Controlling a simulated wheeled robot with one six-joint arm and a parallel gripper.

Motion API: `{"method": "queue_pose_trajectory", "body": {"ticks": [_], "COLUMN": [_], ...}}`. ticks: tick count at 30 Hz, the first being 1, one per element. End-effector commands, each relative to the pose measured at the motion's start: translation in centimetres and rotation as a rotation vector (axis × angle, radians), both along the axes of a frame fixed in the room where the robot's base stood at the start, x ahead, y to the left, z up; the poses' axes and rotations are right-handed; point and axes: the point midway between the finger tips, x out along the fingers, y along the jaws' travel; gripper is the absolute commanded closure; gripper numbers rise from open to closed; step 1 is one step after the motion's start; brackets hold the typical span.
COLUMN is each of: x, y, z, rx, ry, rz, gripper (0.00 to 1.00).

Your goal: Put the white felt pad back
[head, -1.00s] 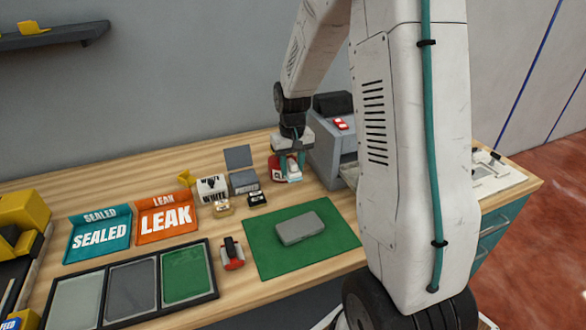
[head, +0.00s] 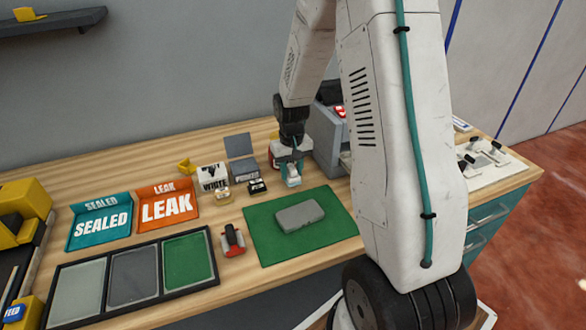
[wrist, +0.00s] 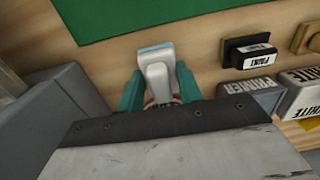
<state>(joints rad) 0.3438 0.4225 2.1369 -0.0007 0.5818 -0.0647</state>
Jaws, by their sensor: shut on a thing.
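My gripper (head: 288,170) is shut on a white, rounded piece with a pale blue end (head: 293,182). In the wrist view the piece (wrist: 156,75) sits between the teal fingers (wrist: 158,92), its blue end pointing toward the green mat. I cannot tell whether this piece is the white felt pad. A white box labelled WHITE (head: 213,177) stands left of my gripper, beside a grey PRIMER box (head: 245,172). In front of them are a small tan block (head: 223,194) and a black labelled block (head: 257,187).
A green mat (head: 265,243) bears a grey case (head: 300,217). A grey machine (head: 329,140) stands close right of my gripper. A red-and-black tool (head: 232,240), SEALED (head: 102,222) and LEAK (head: 167,206) trays, and a three-panel black tray (head: 135,279) lie left.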

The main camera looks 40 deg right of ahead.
Motion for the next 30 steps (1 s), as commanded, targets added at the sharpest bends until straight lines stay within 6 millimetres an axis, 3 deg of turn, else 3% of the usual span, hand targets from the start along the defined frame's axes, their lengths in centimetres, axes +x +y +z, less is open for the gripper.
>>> {"method": "queue_pose_trajectory", "body": {"ticks": [29, 30], "x": [0.0, 0.0], "y": [-0.1, -0.1], "z": [-1.2, -1.2], "rx": [0.0, 0.0], "ry": [0.0, 0.0], "rz": [-0.001, -0.001], "gripper": [0.89, 0.53]}}
